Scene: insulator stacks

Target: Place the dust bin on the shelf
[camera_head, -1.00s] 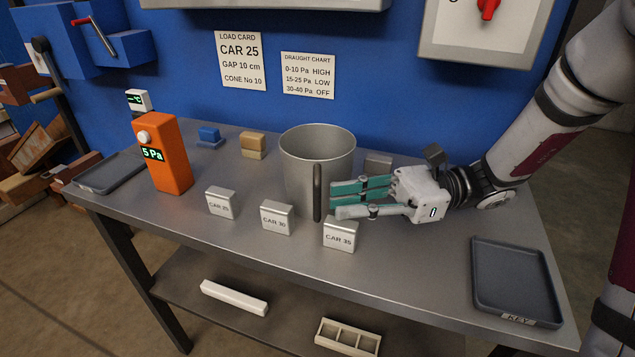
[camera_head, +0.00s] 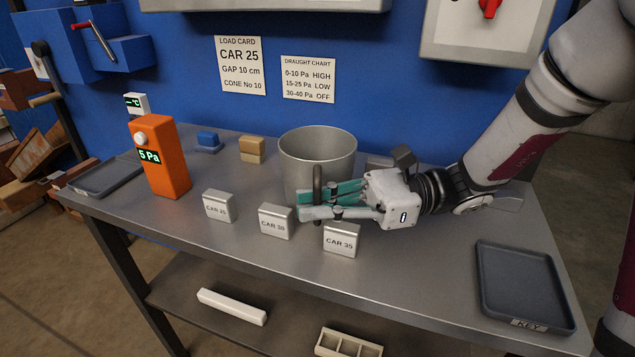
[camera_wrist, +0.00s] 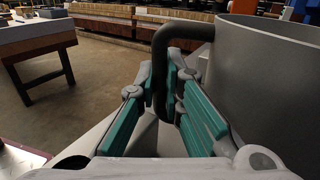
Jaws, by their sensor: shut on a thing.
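The dust bin, a grey metal bucket-like vessel (camera_head: 317,150) with a dark upright handle (camera_head: 318,186), stands upright on the metal table. My gripper (camera_head: 322,200) is at the bin's near side, its teal-padded fingers shut on the handle. In the wrist view the dark handle (camera_wrist: 160,75) is between the finger pads and the bin's wall (camera_wrist: 265,80) rises at the right. The shelf (camera_head: 250,300) is the lower level under the tabletop. The bin's base is partly hidden by my gripper and the blocks.
Metal blocks marked CAR 25 (camera_head: 219,206), CAR 30 (camera_head: 275,221) and CAR 35 (camera_head: 341,239) stand in front of the bin. An orange meter (camera_head: 165,165) stands left, a grey KEY tray (camera_head: 524,285) right. The shelf holds a white bar (camera_head: 232,306) and a divided holder (camera_head: 348,343).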

